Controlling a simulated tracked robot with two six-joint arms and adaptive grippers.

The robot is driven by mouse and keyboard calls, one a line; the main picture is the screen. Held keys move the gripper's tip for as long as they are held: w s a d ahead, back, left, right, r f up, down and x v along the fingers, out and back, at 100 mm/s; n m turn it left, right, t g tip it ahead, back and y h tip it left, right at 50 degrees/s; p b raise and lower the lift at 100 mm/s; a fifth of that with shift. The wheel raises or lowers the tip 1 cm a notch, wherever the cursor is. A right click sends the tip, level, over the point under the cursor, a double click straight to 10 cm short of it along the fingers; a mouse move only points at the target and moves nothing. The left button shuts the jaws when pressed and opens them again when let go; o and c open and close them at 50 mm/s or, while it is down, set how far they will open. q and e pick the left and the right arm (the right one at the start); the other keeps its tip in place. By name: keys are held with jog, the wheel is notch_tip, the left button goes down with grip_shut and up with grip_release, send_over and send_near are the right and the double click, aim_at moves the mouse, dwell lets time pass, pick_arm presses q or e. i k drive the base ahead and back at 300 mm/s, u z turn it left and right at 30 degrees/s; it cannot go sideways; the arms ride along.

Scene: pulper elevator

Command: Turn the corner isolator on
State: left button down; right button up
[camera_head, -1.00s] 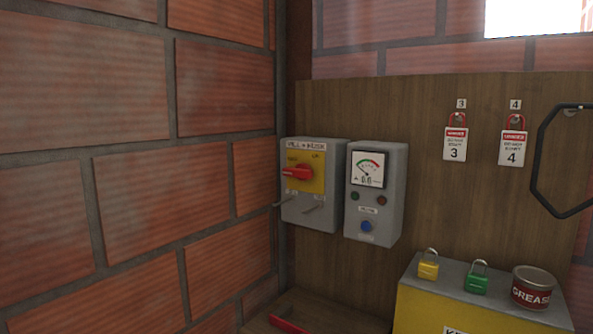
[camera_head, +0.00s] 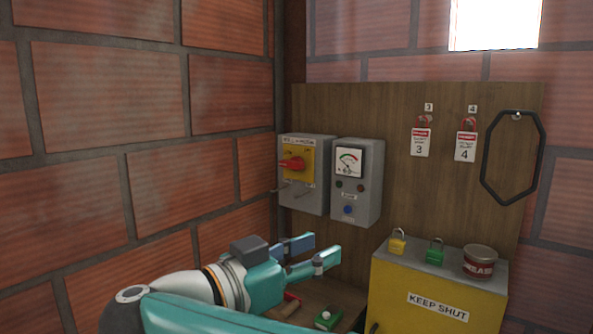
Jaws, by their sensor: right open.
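The corner isolator is a grey box (camera_head: 313,199) on the wooden board beside the brick corner. It has a yellow plate with a red rotary handle (camera_head: 292,163), which points roughly sideways to the left. The lettering around the handle is too small to read surely. My right gripper (camera_head: 325,250) is in the lower middle of the head view, below the isolator and apart from it. Its teal fingers are spread and nothing shows between them. My left gripper is not in view.
A grey meter box (camera_head: 369,207) with a blue button hangs right of the isolator. A yellow cabinet (camera_head: 400,306) marked KEEP SHUT carries two padlocks and a grease tin (camera_head: 480,262). Danger tags and a black hanging frame (camera_head: 484,160) are on the board. A low shelf holds a green item (camera_head: 327,318).

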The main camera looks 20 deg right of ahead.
aim_at(296, 163)
jog(key=z, duration=0.45)
jog(key=i, duration=1.5)
jog(key=u, duration=0.9)
